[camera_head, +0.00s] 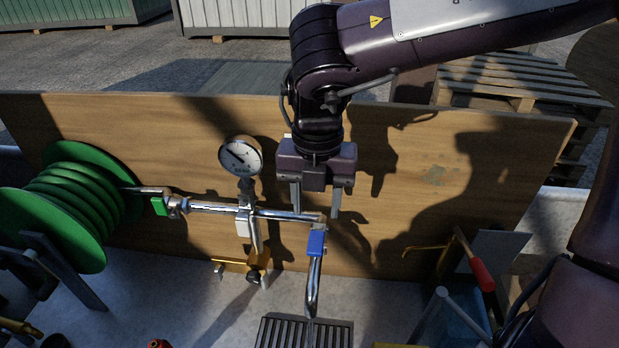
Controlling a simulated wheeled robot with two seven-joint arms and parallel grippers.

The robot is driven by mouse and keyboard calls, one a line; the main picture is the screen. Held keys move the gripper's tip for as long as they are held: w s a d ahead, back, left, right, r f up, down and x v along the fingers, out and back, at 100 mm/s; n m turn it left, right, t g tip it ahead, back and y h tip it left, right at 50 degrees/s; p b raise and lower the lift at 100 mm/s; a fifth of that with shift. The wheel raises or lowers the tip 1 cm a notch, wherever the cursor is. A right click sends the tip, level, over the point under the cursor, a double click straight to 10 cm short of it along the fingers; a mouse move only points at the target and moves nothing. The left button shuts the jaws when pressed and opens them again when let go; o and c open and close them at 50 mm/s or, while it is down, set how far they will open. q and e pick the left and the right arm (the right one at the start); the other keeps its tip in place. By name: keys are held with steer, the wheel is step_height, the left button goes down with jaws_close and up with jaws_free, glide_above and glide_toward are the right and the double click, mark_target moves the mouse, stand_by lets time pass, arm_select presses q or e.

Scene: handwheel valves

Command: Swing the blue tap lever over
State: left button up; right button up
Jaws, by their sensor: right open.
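The blue tap lever (316,243) is at the right end of a shiny horizontal pipe (230,209), where the pipe turns down into a curved spout (313,285). My right gripper (316,203) points downward just above the lever in the picture. It is open, with one finger on each side and nothing between them. The fingers appear clear of the lever, though the exact depth between them is hard to tell. My left gripper is not in view.
A round gauge (240,157) stands on the pipe to the left. A green lever (159,206) is at the pipe's left end, near a green hose reel (75,205). A wooden board (420,190) rises behind. A dark grate (280,333) lies below the spout. A red-handled tool (481,272) is at right.

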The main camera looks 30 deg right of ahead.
mark_target(316, 242)
steer(key=f+b, duration=0.2)
steer(key=f, duration=0.1)
steer(key=shift+s+a, duration=0.2)
steer(key=shift+s, duration=0.2)
step_height(316, 242, down, 6)
steer(key=b, duration=0.4)
steer(key=shift+w+d, duration=0.1)
steer(key=shift+w, duration=0.05)
steer(key=shift+r, duration=0.3)
steer(key=shift+f, duration=0.15)
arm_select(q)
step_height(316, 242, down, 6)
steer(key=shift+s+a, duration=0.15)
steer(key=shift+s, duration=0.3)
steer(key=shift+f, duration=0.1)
arm_select(e)
steer(key=c, duration=0.8)
